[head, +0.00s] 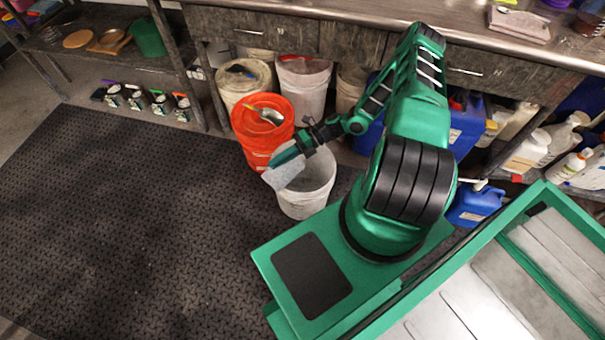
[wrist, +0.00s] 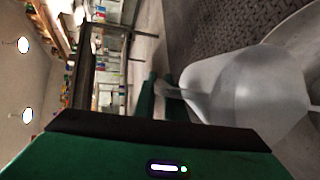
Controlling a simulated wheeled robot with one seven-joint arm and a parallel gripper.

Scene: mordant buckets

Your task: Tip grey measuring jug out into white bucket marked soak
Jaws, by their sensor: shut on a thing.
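The grey measuring jug (head: 282,174) is held in my gripper (head: 290,156) over the left part of the white bucket's mouth. The jug is tilted and looks pale and translucent. In the wrist view the jug (wrist: 240,85) lies across the right half, near the bucket's white wall (wrist: 298,38). I cannot make out any contents or stream. The white bucket (head: 304,205) stands upright and open on the floor below; no marking on it can be read. My gripper is shut on the jug.
An orange bucket (head: 258,150) with something on its lid stands just left of the white bucket. More pale buckets (head: 303,85) stand behind, under the bench. Blue jugs (head: 472,205) are at the right. The dark mat (head: 120,210) at the left is clear.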

